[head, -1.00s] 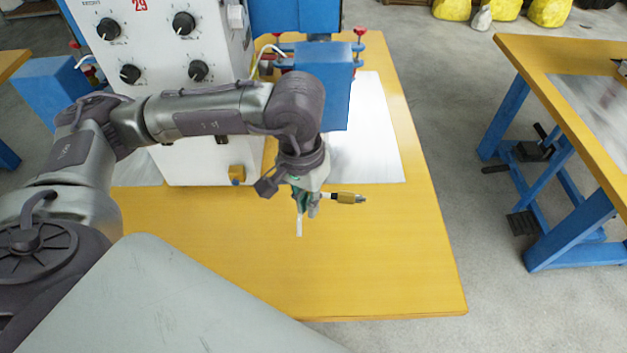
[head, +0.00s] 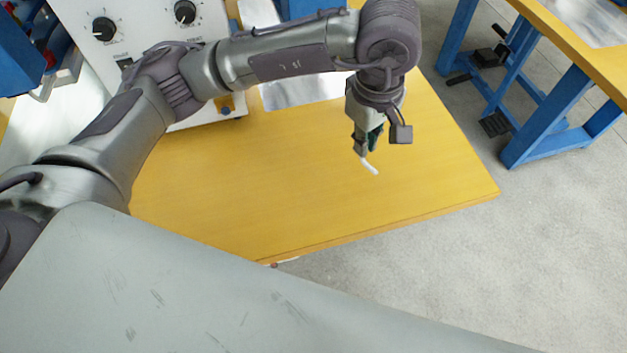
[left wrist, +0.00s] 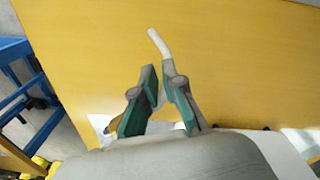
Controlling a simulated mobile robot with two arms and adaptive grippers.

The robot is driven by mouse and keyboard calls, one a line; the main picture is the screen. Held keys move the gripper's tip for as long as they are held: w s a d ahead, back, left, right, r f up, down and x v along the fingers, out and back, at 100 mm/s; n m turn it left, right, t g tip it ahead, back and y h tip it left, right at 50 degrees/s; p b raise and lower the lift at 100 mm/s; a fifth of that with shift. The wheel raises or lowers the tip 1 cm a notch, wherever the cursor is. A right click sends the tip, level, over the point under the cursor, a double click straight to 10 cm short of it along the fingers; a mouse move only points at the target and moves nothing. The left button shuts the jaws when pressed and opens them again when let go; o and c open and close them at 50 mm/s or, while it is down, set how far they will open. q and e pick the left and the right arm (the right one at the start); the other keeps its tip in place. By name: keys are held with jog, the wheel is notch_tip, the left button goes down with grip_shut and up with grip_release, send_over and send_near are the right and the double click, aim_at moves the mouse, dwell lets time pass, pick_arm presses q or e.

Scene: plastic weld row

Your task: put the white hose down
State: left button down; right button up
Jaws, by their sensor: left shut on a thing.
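The white hose (head: 369,165) is a short pale tube, bent slightly, that sticks out below my left gripper (head: 366,147) in the head view. My left gripper is shut on it, above the yellow tabletop near its right part. In the left wrist view the white hose (left wrist: 159,43) points away from between the fingers of my left gripper (left wrist: 162,84), over the yellow surface. I cannot tell how high the hose is above the table. My right gripper is not in view.
The yellow table (head: 260,190) is bare in front of the white machine with black knobs (head: 140,40). A metal plate (head: 300,92) lies behind the arm. A second yellow-topped table (head: 565,30) with blue legs stands at the right, across grey floor.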

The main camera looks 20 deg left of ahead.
pick_arm(q)
jog(key=shift+s+a+f+n, duration=0.1)
jog(key=shift+a+f+n, duration=0.1)
jog(key=shift+f+n, duration=0.1)
jog(key=a+f, duration=0.3)
jog(key=s+a+f+p, duration=0.1)
jog(key=a+f, duration=0.3)
jog(key=s+a+f+p, duration=0.1)
jog(key=a+f, duration=0.2)
jog(key=shift+a+f, duration=0.2)
jog(key=shift+a, duration=0.2)
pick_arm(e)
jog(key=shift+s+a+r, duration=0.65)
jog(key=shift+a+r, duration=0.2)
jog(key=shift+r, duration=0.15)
pick_arm(q)
jog(key=shift+f, duration=0.2)
jog(key=c, duration=1.3)
grip_release()
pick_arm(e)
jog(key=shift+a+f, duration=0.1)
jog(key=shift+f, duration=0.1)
pick_arm(q)
jog(key=shift+o, duration=0.2)
